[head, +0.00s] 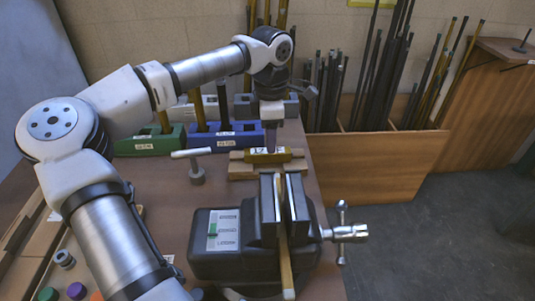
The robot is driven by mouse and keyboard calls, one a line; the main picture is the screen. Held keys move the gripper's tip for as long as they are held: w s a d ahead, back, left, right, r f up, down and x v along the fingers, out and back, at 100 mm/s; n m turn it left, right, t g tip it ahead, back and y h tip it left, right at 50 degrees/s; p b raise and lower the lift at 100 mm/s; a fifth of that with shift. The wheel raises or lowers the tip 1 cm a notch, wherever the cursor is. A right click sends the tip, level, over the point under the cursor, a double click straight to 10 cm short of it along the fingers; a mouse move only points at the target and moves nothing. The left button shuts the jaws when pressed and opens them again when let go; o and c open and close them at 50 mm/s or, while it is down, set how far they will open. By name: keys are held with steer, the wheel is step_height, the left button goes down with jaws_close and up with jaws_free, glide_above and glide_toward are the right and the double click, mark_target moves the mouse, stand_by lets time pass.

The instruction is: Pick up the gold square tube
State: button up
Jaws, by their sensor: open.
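My gripper (271,138) points down at the back of the table, just above or at a short gold bar (282,156) with a white label. This bar lies across a light wooden support. I cannot tell if the fingers touch it; the gripper looks narrow from here and its finger gap is hard to see. A long thin gold tube (286,265) stands out of the front of the dark vise (230,260), between its jaws. More gold tubes (196,107) stand upright in the coloured blocks behind. I cannot tell which gold piece is the square tube named.
Green (150,140) and blue (226,136) labelled blocks stand behind, left of the gripper. A grey T-shaped part (196,169) stands left of the bar. The vise handle (345,233) sticks out right. Bins of dark rods (375,95) stand beyond the table.

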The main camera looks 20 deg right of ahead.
mark_target(268, 155)
steer(key=f, duration=0.3)
steer(key=f+p, duration=0.1)
steer(key=f, duration=0.1)
steer(key=shift+w+d+f, duration=0.1)
steer(key=shift+w+d, duration=0.1)
steer(key=shift+w, duration=0.15)
steer(key=c, duration=1.1)
